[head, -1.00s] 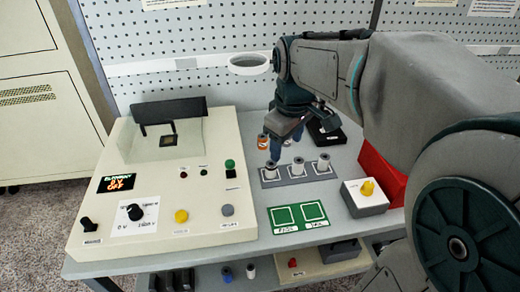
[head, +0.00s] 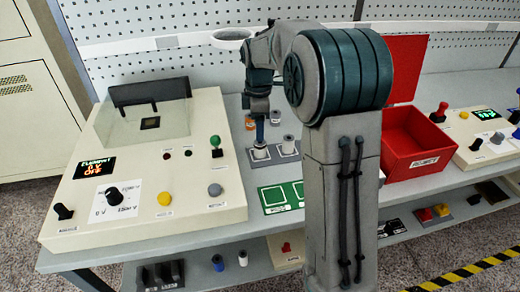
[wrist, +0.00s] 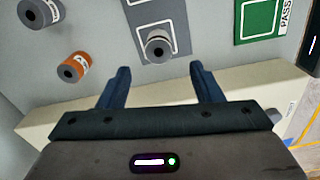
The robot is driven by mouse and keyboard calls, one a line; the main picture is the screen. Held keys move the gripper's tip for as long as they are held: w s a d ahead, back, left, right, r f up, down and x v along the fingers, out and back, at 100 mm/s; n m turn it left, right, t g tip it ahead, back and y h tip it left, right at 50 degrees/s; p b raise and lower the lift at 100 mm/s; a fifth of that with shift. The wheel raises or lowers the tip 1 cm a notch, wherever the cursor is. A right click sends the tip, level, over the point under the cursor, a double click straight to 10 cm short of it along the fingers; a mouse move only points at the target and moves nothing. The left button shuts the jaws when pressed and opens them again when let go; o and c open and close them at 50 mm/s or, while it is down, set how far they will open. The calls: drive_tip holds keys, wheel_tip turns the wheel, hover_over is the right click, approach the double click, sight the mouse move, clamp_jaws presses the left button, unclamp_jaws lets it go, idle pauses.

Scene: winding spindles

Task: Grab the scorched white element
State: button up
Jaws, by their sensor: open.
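My gripper (wrist: 160,70) is open in the wrist view, its two blue fingers apart with nothing between them. A pale grey-white spindle element (wrist: 157,46) stands in a white-outlined slot of a grey tray (wrist: 178,12), just beyond the fingertips and roughly centred between them. Scorching is not clear on it. In the head view my gripper (head: 260,134) points down just above the left element (head: 260,152) of the tray. My arm hides the tray's right end.
An orange element (wrist: 74,67) and a grey one (wrist: 38,13) stand off the tray. A tester console (head: 140,205) is at left, green pads (head: 281,197) in front, and an open red bin (head: 420,145) right of my arm.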

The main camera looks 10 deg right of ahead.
sight(259, 144)
wheel_tip(259, 144, down, 8)
drive_tip(key=shift+w+d+r, duration=0.1)
drive_tip(key=shift+r, duration=0.05)
idle(0.3)
drive_tip(key=shift+c, duration=0.3)
drive_tip(key=c, duration=1)
